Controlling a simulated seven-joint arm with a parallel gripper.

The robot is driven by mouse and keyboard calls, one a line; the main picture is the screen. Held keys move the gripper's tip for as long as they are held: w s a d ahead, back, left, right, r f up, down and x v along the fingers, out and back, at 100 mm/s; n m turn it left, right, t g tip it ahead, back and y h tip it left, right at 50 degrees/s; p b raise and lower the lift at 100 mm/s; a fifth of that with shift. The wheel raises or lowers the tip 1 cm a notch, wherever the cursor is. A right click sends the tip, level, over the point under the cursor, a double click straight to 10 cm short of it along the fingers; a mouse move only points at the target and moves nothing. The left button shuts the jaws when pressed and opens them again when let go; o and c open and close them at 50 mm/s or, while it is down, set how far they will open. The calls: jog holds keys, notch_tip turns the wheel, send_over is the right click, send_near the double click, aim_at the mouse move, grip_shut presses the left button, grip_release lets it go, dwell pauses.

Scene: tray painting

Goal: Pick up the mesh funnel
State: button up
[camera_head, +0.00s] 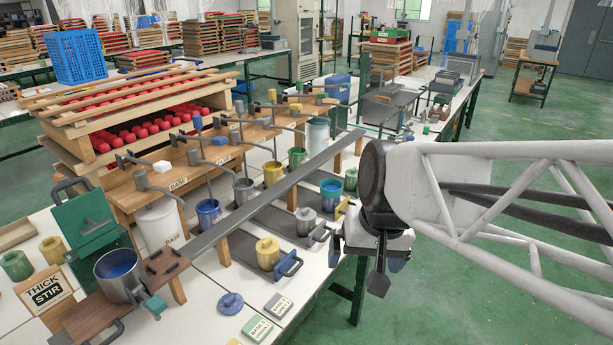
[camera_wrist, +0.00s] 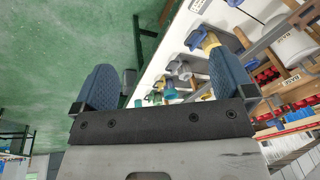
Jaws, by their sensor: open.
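I cannot pick out a mesh funnel with certainty in either view. My gripper (camera_head: 367,262) is at the right of the long table, above the floor just beyond the table's front edge. In the wrist view its two blue-grey fingers (camera_wrist: 164,72) are wide apart with nothing held between them. The closest items to it are a grey cup (camera_head: 306,222) and a teal cup (camera_head: 331,194) with handled trays. The wrist view shows a grey item (camera_wrist: 180,69) beyond the fingers, too small to identify.
A yellow cup (camera_head: 267,254) stands near the front edge, with a blue lid (camera_head: 230,303) further left. A pail of blue paint (camera_head: 120,275) stands by the "THICK STIR" sign (camera_head: 44,289). A long grey bar (camera_head: 275,195) crosses above the table. Green floor (camera_head: 430,300) is clear at right.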

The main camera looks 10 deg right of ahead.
jog(key=w+f+m+y, duration=0.2)
jog(key=w+m, duration=0.2)
jog(key=w, duration=0.6)
jog(key=w+d+f+m+t+y, duration=0.1)
jog(key=w+m+y, duration=0.15)
jog(key=w, duration=0.75)
jog(key=w+f+m+y, duration=0.2)
jog(key=w+m, duration=0.3)
jog(key=w, duration=0.5)
jog(key=m+t+y, duration=0.2)
jog(key=m+t, duration=0.5)
jog(key=m, duration=0.7)
send_near(333, 188)
jog(key=shift+s+a+r+h, duration=0.15)
jog(key=shift+s+a+r, duration=0.3)
jog(key=shift+a, duration=0.15)
jog(key=shift+s+a+r+h, duration=0.1)
jog(key=shift+s+a+r, duration=0.3)
jog(key=shift+a, duration=0.25)
jog(key=shift+w, duration=0.1)
jog(key=shift+x, duration=1.25)
jog(key=shift+a, duration=0.1)
jog(key=shift+x, duration=2.5)
